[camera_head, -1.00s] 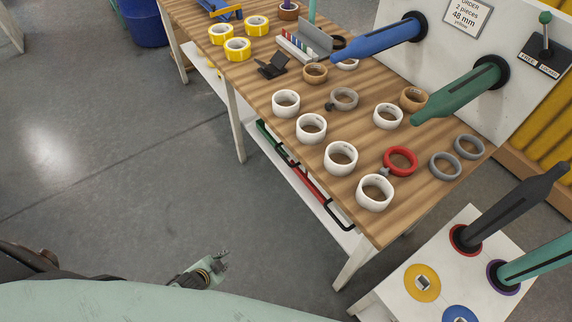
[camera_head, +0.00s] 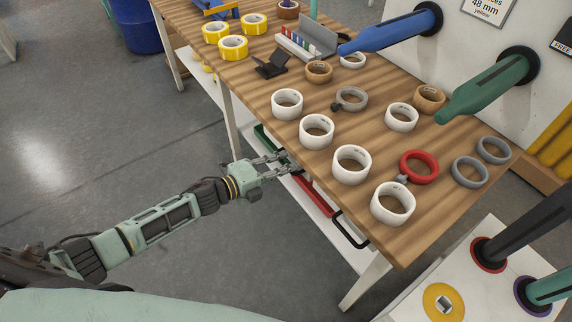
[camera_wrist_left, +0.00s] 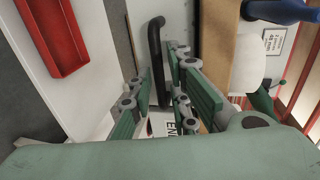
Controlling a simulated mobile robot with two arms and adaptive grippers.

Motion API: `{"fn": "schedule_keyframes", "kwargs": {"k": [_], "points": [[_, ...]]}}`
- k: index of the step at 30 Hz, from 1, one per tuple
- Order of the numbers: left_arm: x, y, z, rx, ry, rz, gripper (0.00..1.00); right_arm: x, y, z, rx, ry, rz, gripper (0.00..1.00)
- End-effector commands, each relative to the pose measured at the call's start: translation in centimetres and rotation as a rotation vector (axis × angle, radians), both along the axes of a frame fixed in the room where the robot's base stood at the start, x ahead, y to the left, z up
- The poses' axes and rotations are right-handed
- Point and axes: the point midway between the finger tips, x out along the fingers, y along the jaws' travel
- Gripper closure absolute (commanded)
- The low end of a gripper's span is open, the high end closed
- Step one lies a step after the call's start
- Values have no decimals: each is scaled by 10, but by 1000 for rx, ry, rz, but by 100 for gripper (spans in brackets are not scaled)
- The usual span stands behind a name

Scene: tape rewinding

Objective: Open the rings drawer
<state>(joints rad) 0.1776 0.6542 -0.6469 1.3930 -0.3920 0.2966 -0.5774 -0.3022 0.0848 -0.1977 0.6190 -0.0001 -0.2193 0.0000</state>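My left gripper (camera_head: 285,160) is at the table's front edge, by the upper-left black drawer handle, which the fingers mostly hide in the head view. In the left wrist view, that black bar handle (camera_wrist_left: 155,50) stands between the two fingers of the open left gripper (camera_wrist_left: 160,80). The fingers are apart around it; contact is not clear. A white label with partly hidden letters (camera_wrist_left: 172,130) shows behind the fingers. A second black handle (camera_head: 350,231) is nearer the front corner. I cannot read which drawer is the rings drawer. My right gripper is not in view.
A red tray (camera_head: 312,195) and a green one (camera_head: 264,138) lie on the shelf below the wooden table (camera_head: 270,80). White tape rolls (camera_head: 316,130) and a red ring (camera_head: 419,166) stand on top. The floor at left is free.

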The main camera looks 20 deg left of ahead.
Motion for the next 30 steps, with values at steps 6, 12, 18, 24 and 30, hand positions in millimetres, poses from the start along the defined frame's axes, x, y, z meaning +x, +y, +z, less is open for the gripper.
{"fn": "schedule_keyframes", "kwargs": {"k": [6,12,18,24,30], "points": [[10,-8,-3,1,2,1,83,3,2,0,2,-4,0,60],[10,-8,-3,1,2,1,83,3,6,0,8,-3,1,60],[10,-8,-3,0,1,1,99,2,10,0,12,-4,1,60],[10,-7,-3,1,2,1,100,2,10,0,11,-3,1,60],[10,-7,-4,1,2,2,100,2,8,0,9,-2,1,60]]}}
